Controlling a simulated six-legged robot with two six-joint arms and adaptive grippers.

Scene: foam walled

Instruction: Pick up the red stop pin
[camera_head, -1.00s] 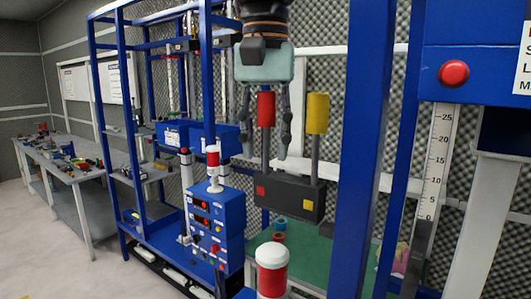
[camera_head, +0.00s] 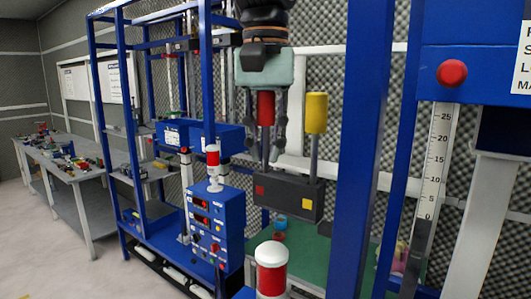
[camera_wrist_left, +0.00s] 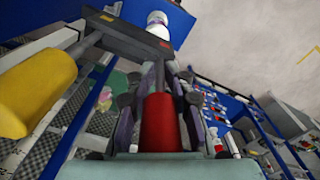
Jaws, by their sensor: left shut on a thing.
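The red stop pin (camera_head: 265,108) has a red cylindrical head on a grey rod and stands upright in a dark block (camera_head: 290,196). My left gripper (camera_head: 265,136) comes down from above with its fingers on both sides of the red head, shut on it. The left wrist view shows the red head (camera_wrist_left: 159,122) between the two fingers (camera_wrist_left: 155,105). A yellow pin (camera_head: 316,113) stands beside it in the same block. My right gripper is in neither view.
A blue post (camera_head: 361,150) stands close on the right. A blue control box (camera_head: 215,225) is at lower left of the block. A white-capped red cylinder (camera_head: 271,268) rises in front. A green surface (camera_head: 310,255) lies below the block.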

